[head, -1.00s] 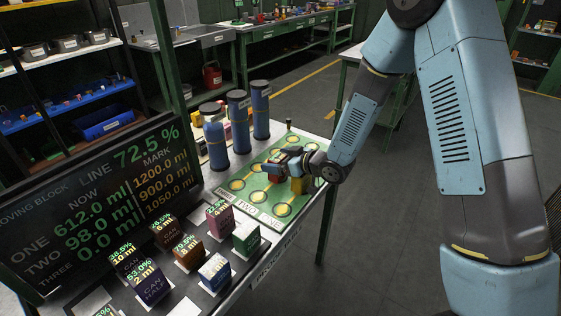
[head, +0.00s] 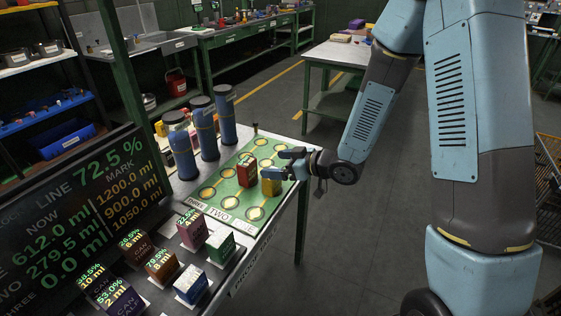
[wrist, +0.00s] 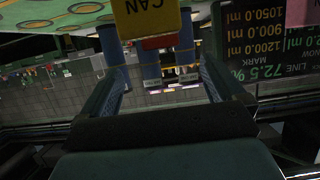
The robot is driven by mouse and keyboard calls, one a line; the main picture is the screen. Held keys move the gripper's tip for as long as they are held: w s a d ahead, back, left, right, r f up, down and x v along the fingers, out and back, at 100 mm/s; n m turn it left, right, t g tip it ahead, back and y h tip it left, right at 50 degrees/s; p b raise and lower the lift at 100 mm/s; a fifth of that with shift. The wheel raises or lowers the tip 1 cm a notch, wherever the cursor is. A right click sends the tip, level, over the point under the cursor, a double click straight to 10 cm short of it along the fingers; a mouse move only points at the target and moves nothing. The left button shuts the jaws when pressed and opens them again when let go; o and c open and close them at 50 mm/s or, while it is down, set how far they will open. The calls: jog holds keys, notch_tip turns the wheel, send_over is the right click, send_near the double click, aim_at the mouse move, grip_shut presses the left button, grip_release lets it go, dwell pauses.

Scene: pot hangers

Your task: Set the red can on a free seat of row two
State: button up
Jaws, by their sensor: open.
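The red can (head: 247,172) stands upright on the green board (head: 213,209), seemingly on a seat in the middle column, labelled TWO. In the wrist view only a strip of red (wrist: 158,42) shows behind a yellow can. The yellow can (head: 271,182) stands just right of the red can, in the column labelled ONE; it also shows in the wrist view (wrist: 148,16). My gripper (head: 284,163) is open and empty, to the right of the red can and apart from it, close above and behind the yellow can.
Three tall blue cylinders (head: 203,127) stand at the board's back left. Several boxy cans (head: 191,284) stand on the near part of the bench. A display (head: 70,215) at left reads 279.5 ml for TWO. Several seats (head: 232,202) on the board are empty.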

jog(key=shift+d+r, duration=0.1)
jog(key=shift+d, duration=0.1)
jog(key=w+d+r+m+t+h, duration=0.1)
jog(key=d+r+m+t+h, duration=0.15)
jog(key=d+r+h, duration=0.45)
jog(key=w+d+r+m+t+h, duration=0.2)
jog(key=d+r+m+h, duration=0.15)
jog(key=d+r, duration=0.7)
jog(key=s+d+r+m+g, duration=0.1)
jog(key=s+d, duration=0.3)
jog(key=s, duration=0.4)
jog(key=s+d+r+m+g+h, duration=0.1)
jog(key=s+d+r+m+g, duration=0.1)
jog(key=s, duration=0.6)
jog(key=s+d+r+m+g+h, duration=0.1)
jog(key=s+d+r+m, duration=0.3)
jog(key=s+d, duration=0.2)
jog(key=s, duration=0.2)
jog(key=shift+s+d, duration=0.25)
jog(key=shift+s, duration=0.05)
jog(key=shift+r, duration=0.1)
jog(key=shift+c, duration=0.2)
